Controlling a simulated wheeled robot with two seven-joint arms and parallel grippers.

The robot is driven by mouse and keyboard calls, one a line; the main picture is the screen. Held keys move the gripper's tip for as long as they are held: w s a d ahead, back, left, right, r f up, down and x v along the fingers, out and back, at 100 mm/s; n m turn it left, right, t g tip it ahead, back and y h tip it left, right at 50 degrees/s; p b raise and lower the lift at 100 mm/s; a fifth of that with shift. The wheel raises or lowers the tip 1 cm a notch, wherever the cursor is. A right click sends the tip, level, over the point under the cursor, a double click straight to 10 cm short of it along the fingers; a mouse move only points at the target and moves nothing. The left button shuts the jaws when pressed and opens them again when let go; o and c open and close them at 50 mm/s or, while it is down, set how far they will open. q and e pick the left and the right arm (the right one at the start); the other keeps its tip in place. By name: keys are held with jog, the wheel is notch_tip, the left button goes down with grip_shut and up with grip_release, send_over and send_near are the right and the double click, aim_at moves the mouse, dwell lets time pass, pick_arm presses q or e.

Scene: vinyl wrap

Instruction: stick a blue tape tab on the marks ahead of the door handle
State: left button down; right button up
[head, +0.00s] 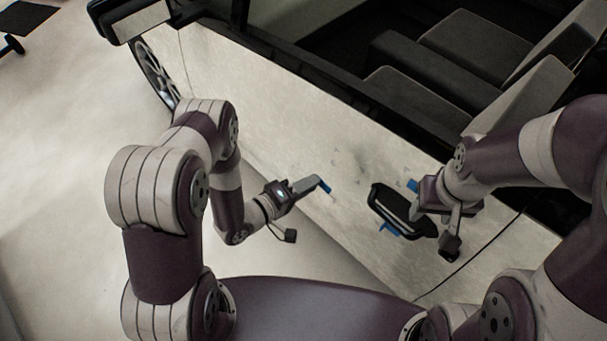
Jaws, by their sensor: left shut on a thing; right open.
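The door handle (380,207) is a dark, rounded piece on the pale door panel (290,125), right of the middle. My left gripper (316,184) is shut on a blue tape tab (325,187), to the left of the handle and close to the panel. Whether the tab touches the panel I cannot tell.
The car's open cabin with dark and grey seats (455,45) lies beyond the door's upper edge. A wheel (157,75) is at the upper left. A dark seam (485,248) runs down the panel at the right.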

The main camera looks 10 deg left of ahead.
aim_at(342, 163)
pick_arm(q)
jog(key=shift+w+d+f+n+b, duration=0.35)
jog(key=shift+w+d+n+b, duration=0.1)
jog(key=shift+n, duration=0.65)
jog(key=shift+w+a+b+x, duration=0.1)
jog(key=shift+b+x, duration=0.2)
jog(key=shift+x, duration=0.7)
jog(key=shift+w+a+b+x, duration=0.1)
jog(key=shift+b+x, duration=0.25)
jog(key=shift+x, duration=0.65)
jog(key=shift+w+a+b+x, duration=0.15)
jog(key=shift+b+x, duration=0.15)
jog(key=shift+x, duration=0.7)
pick_arm(e)
jog(key=shift+s+f, duration=0.1)
jog(key=shift+f, duration=1.6)
pick_arm(q)
jog(key=shift+r, duration=0.15)
jog(key=shift+b+x, duration=0.35)
jog(key=shift+x, duration=0.45)
pick_arm(e)
jog(key=shift+f, duration=0.3)
pick_arm(q)
jog(key=c, duration=0.9)
grip_release()
jog(key=shift+w, duration=0.1)
